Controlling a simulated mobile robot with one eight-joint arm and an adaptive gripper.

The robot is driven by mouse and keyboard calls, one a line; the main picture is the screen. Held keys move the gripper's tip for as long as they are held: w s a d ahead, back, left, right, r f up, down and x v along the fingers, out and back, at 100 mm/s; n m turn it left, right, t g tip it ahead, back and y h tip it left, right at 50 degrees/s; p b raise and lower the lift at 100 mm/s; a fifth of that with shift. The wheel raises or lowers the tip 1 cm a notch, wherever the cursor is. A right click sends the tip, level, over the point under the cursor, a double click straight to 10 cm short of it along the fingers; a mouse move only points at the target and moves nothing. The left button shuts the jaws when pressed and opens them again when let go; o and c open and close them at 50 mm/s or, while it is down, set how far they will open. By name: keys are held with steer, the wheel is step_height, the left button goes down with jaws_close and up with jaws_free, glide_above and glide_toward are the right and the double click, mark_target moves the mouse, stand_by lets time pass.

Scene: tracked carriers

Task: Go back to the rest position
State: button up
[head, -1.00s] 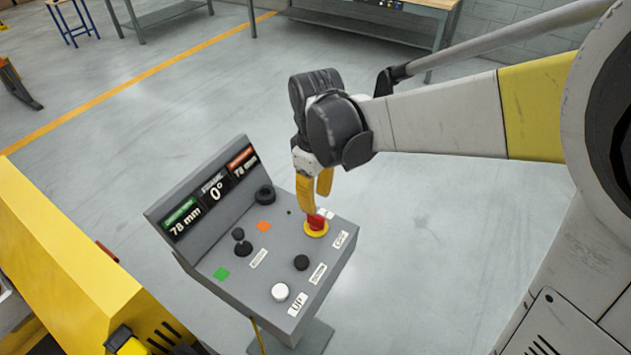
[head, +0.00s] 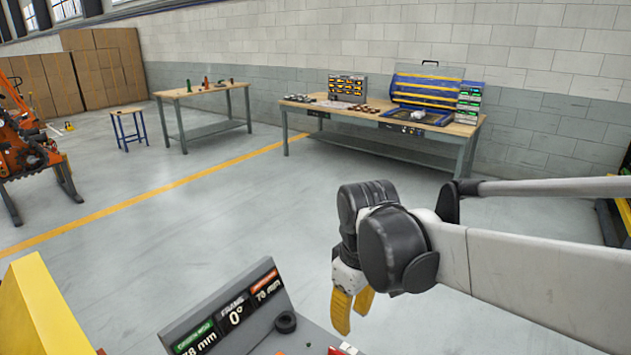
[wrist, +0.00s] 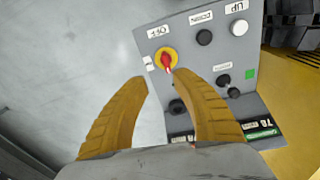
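My gripper (head: 351,309) has yellow fingers and points down above the control console (head: 238,324), whose lower part is cut off in the head view. In the wrist view, my gripper (wrist: 158,80) has its two fingers spread apart with nothing between them. The console (wrist: 209,72) lies beyond the fingertips there. Its red switch on a yellow ring (wrist: 166,59) is just past the fingertips, and I see a gap of unclear size. The console display reads 0° and 78 mm.
A yellow machine body (head: 50,310) stands left of the console. A workbench (head: 380,120) with cases and small parts is at the back wall, with another table (head: 200,92) left of it. A blue-legged stool (head: 127,128) stands further left. Open floor lies between.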

steer(key=s+d+r+m+t, duration=0.1)
steer(key=s+d+m+t, duration=0.5)
steer(key=s+d+m, duration=0.3)
steer(key=shift+s+d+r, duration=0.3)
steer(key=shift+s+d, duration=0.15)
steer(key=shift+d, duration=0.75)
stand_by(1.8)
